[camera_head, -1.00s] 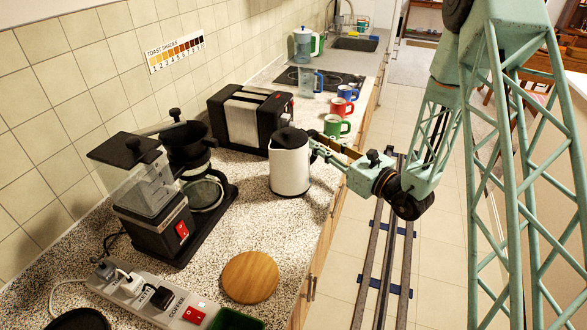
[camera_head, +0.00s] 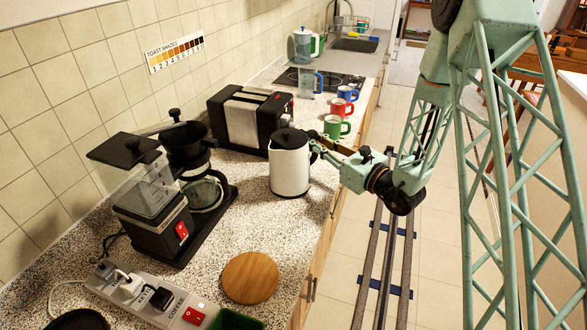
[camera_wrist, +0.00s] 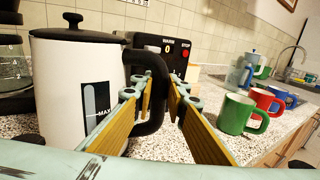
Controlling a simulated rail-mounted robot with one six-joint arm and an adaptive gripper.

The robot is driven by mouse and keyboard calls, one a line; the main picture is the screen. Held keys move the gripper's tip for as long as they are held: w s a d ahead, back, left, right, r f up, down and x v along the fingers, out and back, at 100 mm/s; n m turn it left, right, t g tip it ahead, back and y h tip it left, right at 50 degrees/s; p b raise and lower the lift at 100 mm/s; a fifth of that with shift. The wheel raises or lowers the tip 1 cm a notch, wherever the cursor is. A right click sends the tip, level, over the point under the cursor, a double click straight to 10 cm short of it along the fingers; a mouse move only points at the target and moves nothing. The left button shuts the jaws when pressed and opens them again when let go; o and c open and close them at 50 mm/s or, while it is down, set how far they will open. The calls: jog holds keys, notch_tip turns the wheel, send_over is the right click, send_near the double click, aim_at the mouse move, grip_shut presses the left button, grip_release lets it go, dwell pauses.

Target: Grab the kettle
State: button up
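The white kettle (camera_head: 290,168) with a black lid and black handle stands upright on the speckled counter. In the wrist view the kettle (camera_wrist: 75,85) fills the left side, with its MAX window facing me. My gripper (camera_head: 318,149) is at the kettle's handle side. In the wrist view its wood-padded fingers (camera_wrist: 160,88) are apart, with the black handle (camera_wrist: 158,85) between them, closer to the left finger. A gap shows between the handle and the right finger. Whether the left finger touches the handle cannot be told.
A black toaster (camera_head: 250,118) stands behind the kettle. Green (camera_head: 336,127), red (camera_head: 341,108) and blue (camera_head: 347,93) mugs line the counter beyond. A coffee maker (camera_head: 200,185) is at left.

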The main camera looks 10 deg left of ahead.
aim_at(316, 131)
grip_shut()
jog(key=shift+r, duration=0.5)
dwell(0.4)
jog(key=shift+r+p, duration=0.35)
jog(key=shift+r, duration=1.05)
jog(key=s+d+p, duration=0.1)
jog(key=s+d, duration=0.2)
jog(key=s, duration=0.3)
jog(key=s+d+r+p, duration=0.1)
jog(key=s+d, duration=0.1)
jog(key=s, duration=0.5)
jog(key=shift+s+d, duration=0.15)
jog(key=shift+d, duration=0.25)
jog(key=shift+s+d+r+p, duration=0.15)
jog(key=shift+s+d+p, duration=0.15)
jog(key=shift+s+p, duration=0.55)
dwell(0.7)
